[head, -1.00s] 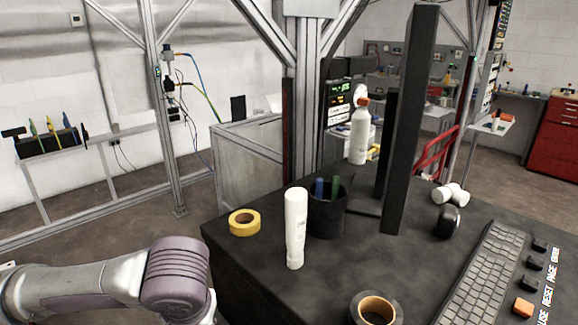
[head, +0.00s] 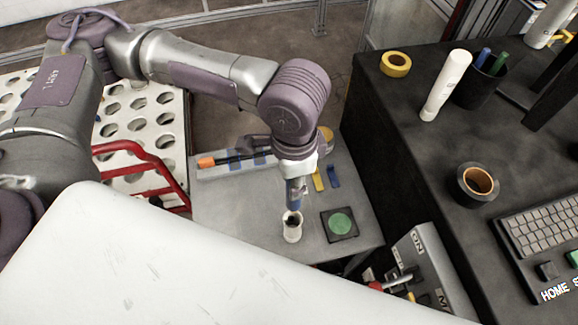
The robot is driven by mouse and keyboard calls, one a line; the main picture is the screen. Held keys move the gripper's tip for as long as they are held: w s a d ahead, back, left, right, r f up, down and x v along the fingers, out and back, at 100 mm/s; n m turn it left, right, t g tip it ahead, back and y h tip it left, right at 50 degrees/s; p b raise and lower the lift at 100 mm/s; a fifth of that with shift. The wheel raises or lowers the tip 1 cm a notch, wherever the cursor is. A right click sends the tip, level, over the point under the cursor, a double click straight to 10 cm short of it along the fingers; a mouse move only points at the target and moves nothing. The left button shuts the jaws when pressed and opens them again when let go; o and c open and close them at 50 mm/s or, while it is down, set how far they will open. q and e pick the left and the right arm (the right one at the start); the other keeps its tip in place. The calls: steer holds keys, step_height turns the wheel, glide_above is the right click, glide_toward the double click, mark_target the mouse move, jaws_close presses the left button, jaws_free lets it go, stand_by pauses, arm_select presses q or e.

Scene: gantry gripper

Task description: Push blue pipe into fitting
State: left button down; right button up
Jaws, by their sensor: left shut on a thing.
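My left arm reaches in from the left, and my left gripper (head: 297,180) points down over a small grey table. It is shut on the blue pipe (head: 294,194), which shows only as a short blue piece below the gripper. The white fitting (head: 292,231) stands upright on the table just below the pipe, with a dark opening on top. The pipe's lower end is at or just above this opening; I cannot tell whether it is inside. My right gripper is not in view.
The grey table (head: 231,225) also bears a green disc on a dark square (head: 341,223), a yellow piece (head: 318,180) and a blue piece (head: 333,176). A red handle (head: 140,150) stands left. A black desk (head: 400,150) is close on the right.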

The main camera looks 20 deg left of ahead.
arm_select(q)
steer(key=shift+f+b, duration=1.05)
steer(key=shift+f, duration=1.85)
steer(key=shift+r, duration=0.1)
steer(key=shift+p, duration=0.5)
steer(key=shift+p, duration=0.5)
